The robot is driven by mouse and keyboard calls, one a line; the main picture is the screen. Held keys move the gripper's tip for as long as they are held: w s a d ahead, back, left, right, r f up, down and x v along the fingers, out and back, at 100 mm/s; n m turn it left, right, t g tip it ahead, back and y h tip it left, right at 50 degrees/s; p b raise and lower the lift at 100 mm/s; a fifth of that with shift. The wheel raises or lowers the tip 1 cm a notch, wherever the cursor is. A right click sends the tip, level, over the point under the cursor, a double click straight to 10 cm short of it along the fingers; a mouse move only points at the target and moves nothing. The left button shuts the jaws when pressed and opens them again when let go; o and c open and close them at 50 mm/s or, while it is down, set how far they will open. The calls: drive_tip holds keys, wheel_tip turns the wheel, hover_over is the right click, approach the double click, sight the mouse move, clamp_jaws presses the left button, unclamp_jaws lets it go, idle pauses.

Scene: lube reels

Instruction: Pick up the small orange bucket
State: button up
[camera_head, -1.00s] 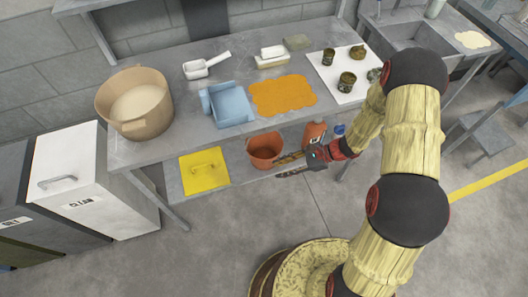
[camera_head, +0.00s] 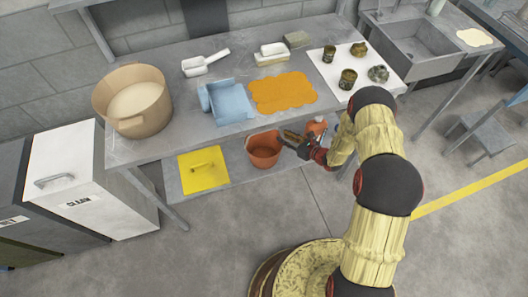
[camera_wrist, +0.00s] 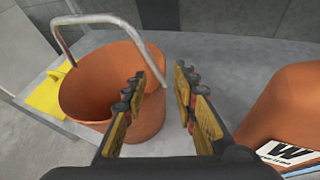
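The small orange bucket (camera_head: 263,158) stands upright on the lower shelf under the workbench. In the wrist view the bucket (camera_wrist: 88,88) is close in front of my gripper (camera_wrist: 161,80), its thin metal handle (camera_wrist: 100,18) raised above the rim. My gripper also shows in the head view (camera_head: 290,142), at the bucket's right side. It is open. The left finger overlaps the right part of the bucket in the wrist view and the right finger is outside it, with the right wall between them. Whether either finger touches the wall I cannot tell.
The workbench top (camera_head: 165,150) hangs above, carrying a tan pot (camera_head: 133,105) and a blue tray (camera_head: 226,103).

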sight(276, 134)
drive_tip(key=b+x, duration=0.2)
drive_tip(key=x, duration=0.4)
drive_tip(key=shift+w+a+f, duration=0.15)
drive_tip(key=shift+a, duration=0.05)
drive_tip(key=shift+c, duration=0.5)
clamp_jaws()
